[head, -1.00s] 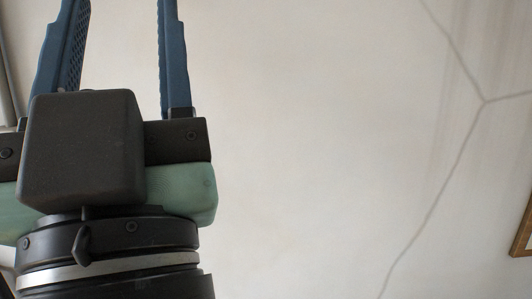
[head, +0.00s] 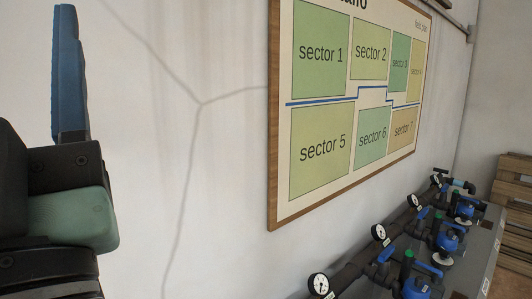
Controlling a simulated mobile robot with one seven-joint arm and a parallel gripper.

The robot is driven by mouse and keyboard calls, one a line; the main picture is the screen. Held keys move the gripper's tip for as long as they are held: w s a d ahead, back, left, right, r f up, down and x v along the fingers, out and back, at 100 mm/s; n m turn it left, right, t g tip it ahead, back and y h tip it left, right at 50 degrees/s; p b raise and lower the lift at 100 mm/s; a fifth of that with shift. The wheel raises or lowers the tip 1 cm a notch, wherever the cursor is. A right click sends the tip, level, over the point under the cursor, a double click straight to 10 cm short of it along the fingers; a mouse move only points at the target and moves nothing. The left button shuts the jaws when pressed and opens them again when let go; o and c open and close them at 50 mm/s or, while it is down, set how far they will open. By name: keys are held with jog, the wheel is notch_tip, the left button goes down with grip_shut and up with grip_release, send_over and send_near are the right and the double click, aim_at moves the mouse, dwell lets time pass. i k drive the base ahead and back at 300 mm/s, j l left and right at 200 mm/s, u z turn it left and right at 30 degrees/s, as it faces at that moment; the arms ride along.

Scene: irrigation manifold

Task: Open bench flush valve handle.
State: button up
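My gripper (head: 70,75) is at the left edge of the head view, in front of the wall. Only one blue finger shows, standing well out to the side, so it looks open; the other finger is cut off. Nothing shows held. At the lower right is a row of blue valves (head: 447,240) with blue handles on dark pipework, far from my gripper. I cannot tell whether the bench flush valve handle is among them. The nearest valve (head: 416,288) is cut by the bottom edge.
Several round gauges (head: 318,284) stand along the pipe (head: 352,270). A grey bench or cabinet surface (head: 487,262) lies beside the valves. A framed sector board (head: 273,130) hangs on the cracked white wall (head: 225,190). Wooden pallets (head: 515,185) stand at the far right.

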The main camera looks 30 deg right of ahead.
aim_at(440, 171)
jog(key=i+l+z, duration=0.1)
jog(key=l+z, duration=0.2)
jog(key=i+l+z, duration=0.1)
jog(key=l+z, duration=0.15)
jog(key=l, duration=0.25)
jog(key=i+l+z, duration=0.15)
jog(key=l+z, duration=0.15)
jog(key=i+l+z, duration=0.25)
jog(key=l, duration=0.15)
jog(key=i+l+z, duration=0.15)
jog(key=l+z, duration=0.15)
jog(key=i+l+z, duration=0.2)
jog(key=i+l, duration=1.5)
jog(key=i, duration=0.1)
